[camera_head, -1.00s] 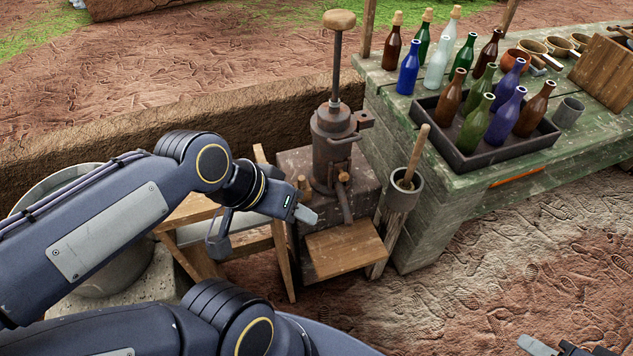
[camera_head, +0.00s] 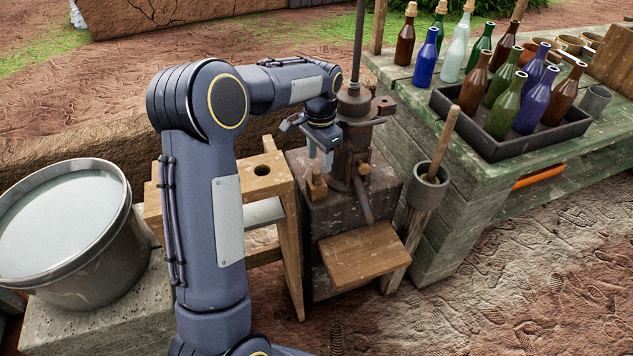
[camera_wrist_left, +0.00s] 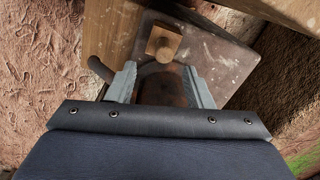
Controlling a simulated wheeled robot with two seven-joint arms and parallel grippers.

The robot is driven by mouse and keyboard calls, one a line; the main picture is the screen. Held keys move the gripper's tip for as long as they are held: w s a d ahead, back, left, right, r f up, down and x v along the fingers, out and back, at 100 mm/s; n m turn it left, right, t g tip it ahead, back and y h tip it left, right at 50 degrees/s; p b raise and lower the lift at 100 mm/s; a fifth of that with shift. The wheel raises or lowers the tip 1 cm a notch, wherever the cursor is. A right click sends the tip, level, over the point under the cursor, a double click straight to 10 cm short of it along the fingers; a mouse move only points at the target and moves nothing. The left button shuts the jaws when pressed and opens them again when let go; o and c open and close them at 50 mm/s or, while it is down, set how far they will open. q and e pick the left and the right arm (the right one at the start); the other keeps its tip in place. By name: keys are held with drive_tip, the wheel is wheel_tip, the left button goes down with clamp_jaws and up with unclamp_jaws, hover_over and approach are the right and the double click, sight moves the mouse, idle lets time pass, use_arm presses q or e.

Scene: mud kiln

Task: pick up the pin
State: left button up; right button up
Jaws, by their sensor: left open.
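The pin looks to be the small wooden peg with a square block (camera_head: 317,185) on the dark stand beside the iron pump. It also shows in the left wrist view (camera_wrist_left: 163,42), top centre, just beyond the fingertips. My left gripper (camera_head: 320,155) points down above the stand, close over the peg. Its two grey fingers (camera_wrist_left: 160,75) are apart with nothing held between them. The peg is apart from both fingers in the wrist view. My right gripper is out of view.
The iron pump (camera_head: 353,145) stands close to my left gripper, with a wooden step (camera_head: 360,255) below. A wooden stool (camera_head: 270,180) is left of the stand. A mortar with a pestle (camera_head: 428,190) and a bottle-laden green table (camera_head: 470,185) are to the right.

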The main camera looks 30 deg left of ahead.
sight(316, 171)
use_arm(q)
drive_tip(key=f, duration=0.3)
drive_tip(key=f+b, duration=0.1)
drive_tip(key=f, duration=0.1)
drive_tip(key=shift+s+a+f, duration=0.15)
drive_tip(key=shift+a+f, duration=0.2)
drive_tip(key=c, duration=1)
